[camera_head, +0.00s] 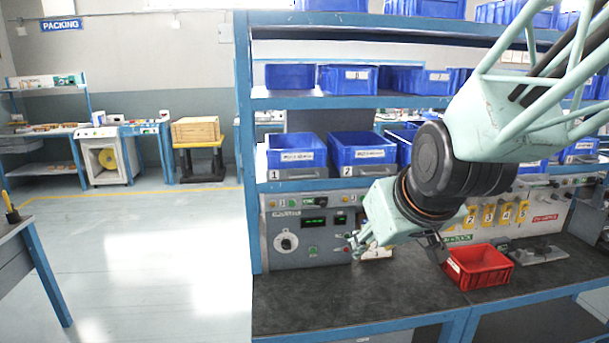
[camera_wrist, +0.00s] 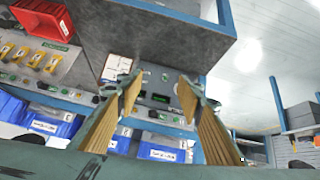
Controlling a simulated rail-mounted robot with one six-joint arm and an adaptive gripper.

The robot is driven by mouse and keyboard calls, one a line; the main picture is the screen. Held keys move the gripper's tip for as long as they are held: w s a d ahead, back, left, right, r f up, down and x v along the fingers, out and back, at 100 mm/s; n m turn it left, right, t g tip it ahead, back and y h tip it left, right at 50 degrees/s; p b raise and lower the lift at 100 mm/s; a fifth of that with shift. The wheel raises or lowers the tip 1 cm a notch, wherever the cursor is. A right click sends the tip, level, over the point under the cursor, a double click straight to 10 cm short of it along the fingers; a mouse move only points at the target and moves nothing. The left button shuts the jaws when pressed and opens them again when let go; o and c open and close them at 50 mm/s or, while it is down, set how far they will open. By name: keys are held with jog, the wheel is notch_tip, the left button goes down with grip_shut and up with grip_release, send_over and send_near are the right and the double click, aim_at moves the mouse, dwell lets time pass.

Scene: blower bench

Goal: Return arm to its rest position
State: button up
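My gripper (camera_head: 358,245) hangs over the bench in the head view, in front of the control panel (camera_head: 312,240). The arm comes in from the upper right. In the wrist view my gripper (camera_wrist: 160,92) shows two fingers with tan ridged pads standing well apart. Nothing is between them. Behind the gap the control panel shows upside down. The gripper appears clear of the benchtop (camera_head: 330,300) and touches nothing that I can see. In the head view the fingers are small and partly unclear.
A red bin (camera_head: 480,268) sits on the bench right of the gripper; it also shows in the wrist view (camera_wrist: 42,16). Blue bins (camera_head: 297,151) line the shelf above. A blue upright (camera_head: 245,140) bounds the bench's left side. The benchtop's left front is clear.

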jog(key=s+d+r+m+g, duration=0.1)
jog(key=s+d, duration=0.1)
jog(key=s, duration=0.8)
jog(key=s+d+r+m+g, duration=0.1)
jog(key=s+d, duration=0.1)
jog(key=s, duration=0.8)
jog(key=s+d+r+m+g+h, duration=0.1)
jog(key=s+d+r+g, duration=0.1)
jog(key=s, duration=0.9)
jog(key=shift+d, duration=0.25)
jog(key=shift+w, duration=0.1)
jog(key=shift+f+b, duration=1.3)
jog(key=shift+b, duration=0.05)
jog(key=shift+c, duration=0.4)
